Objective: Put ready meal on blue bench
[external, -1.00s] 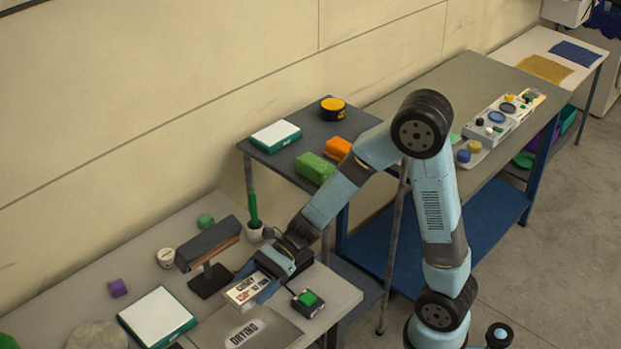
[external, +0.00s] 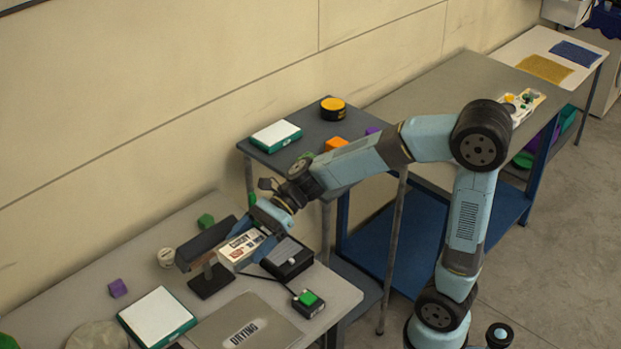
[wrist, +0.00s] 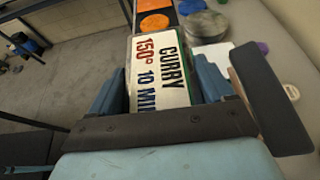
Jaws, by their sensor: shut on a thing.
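The ready meal is a white box with "CURRY 150° 10 MIN" on it (wrist: 158,70), between my blue fingers in the wrist view. It also shows in the external view (external: 240,246). My gripper (external: 252,243) is shut on it, over the near table beside a dark stand; I cannot tell the exact gap to the stand. The likely blue bench (external: 460,82) has a grey top, blue legs and a blue lower shelf, behind my arm to the right. My arm hides part of its top.
The dark stand (external: 205,247) is close to the meal's left. A black box (external: 288,258) and a green-button device (external: 308,300) are to the right. A small grey table (external: 310,118) with several items lies between. The bench has a white tray (external: 522,104) at its right end.

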